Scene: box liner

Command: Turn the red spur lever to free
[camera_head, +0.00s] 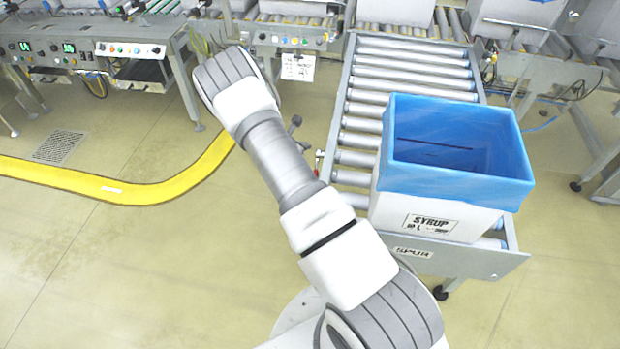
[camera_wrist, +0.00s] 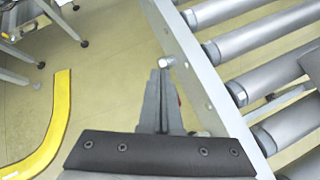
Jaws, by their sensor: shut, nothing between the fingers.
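The red spur lever (camera_head: 319,155) shows only as a small red part at the left side rail of the roller conveyor, just right of my arm. In the wrist view a sliver of red (camera_wrist: 179,93) shows beside my fingers, and a pale round knob (camera_wrist: 167,62) lies just past the fingertips. Most of the lever is hidden, and its setting cannot be read. My gripper (camera_wrist: 161,75) is shut and empty, close to the knob and left of the rail. I cannot tell whether it touches. In the head view my arm hides most of the gripper.
The roller conveyor (camera_head: 408,73) carries a white box (camera_head: 413,210) with a blue liner (camera_head: 460,172), near the SPUR plate (camera_head: 413,253). The conveyor's side rail (camera_wrist: 213,105) runs close right of my fingers. A yellow floor line (camera_head: 120,188) curves through open floor at left.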

